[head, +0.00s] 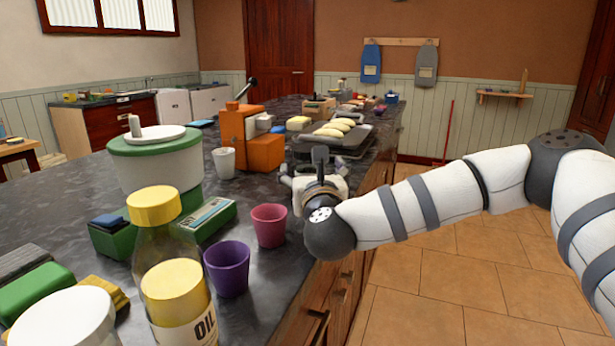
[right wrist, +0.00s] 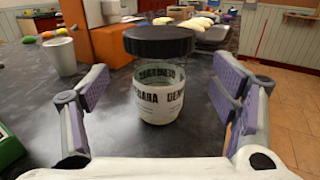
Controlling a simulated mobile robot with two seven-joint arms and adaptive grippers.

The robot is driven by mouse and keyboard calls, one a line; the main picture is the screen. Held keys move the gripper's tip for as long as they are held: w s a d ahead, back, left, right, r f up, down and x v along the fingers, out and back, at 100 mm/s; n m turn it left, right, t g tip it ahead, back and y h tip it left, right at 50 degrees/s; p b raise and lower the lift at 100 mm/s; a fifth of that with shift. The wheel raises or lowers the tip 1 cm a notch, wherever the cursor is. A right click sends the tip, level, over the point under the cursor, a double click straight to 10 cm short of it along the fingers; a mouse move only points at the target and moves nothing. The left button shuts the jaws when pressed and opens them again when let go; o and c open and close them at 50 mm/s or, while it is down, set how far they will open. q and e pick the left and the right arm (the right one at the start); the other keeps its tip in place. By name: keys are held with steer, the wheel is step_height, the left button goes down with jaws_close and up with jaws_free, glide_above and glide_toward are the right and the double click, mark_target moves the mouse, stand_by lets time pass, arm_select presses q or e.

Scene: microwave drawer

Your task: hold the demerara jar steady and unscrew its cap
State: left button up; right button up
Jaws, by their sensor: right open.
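The demerara jar (right wrist: 158,98) stands upright on the dark counter in the right wrist view. It has a pale label with dark lettering and a wide black cap (right wrist: 158,40). My right gripper (right wrist: 156,82) is open, with one purple-padded finger on each side of the jar and gaps between the pads and the glass. In the head view my right gripper (head: 316,180) is over the counter near its right edge, and its own body hides most or all of the jar. My left gripper is not in view.
A pink cup (head: 269,226), a purple cup (head: 228,270) and an oil bottle (head: 178,300) stand nearer on the counter. An orange machine (head: 262,150) and a white cup (head: 224,162) stand behind to the left. A grey tray (head: 350,148) lies beyond. Floor is clear at right.

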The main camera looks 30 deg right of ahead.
mark_target(310, 166)
steer(key=x, duration=0.5)
steer(key=shift+w+f, duration=0.1)
steer(key=shift+w, duration=0.05)
steer(key=c, duration=1.5)
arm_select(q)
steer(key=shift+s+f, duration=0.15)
arm_select(e)
steer(key=shift+o, duration=0.2)
steer(key=shift+r, duration=0.2)
steer(key=shift+r, duration=0.35)
steer(key=r, duration=0.3)
steer(key=shift+s+d+r, duration=0.3)
steer(key=shift+s+r, duration=0.05)
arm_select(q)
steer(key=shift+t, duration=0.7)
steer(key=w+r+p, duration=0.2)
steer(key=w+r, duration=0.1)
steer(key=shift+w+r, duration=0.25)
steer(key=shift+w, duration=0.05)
arm_select(e)
steer(key=s+d+r, duration=0.7)
steer(key=s+r, duration=0.1)
steer(key=s, duration=0.2)
steer(key=shift+s+d+r, duration=0.2)
steer(key=shift+s+d, duration=0.1)
steer(key=shift+s, duration=0.05)
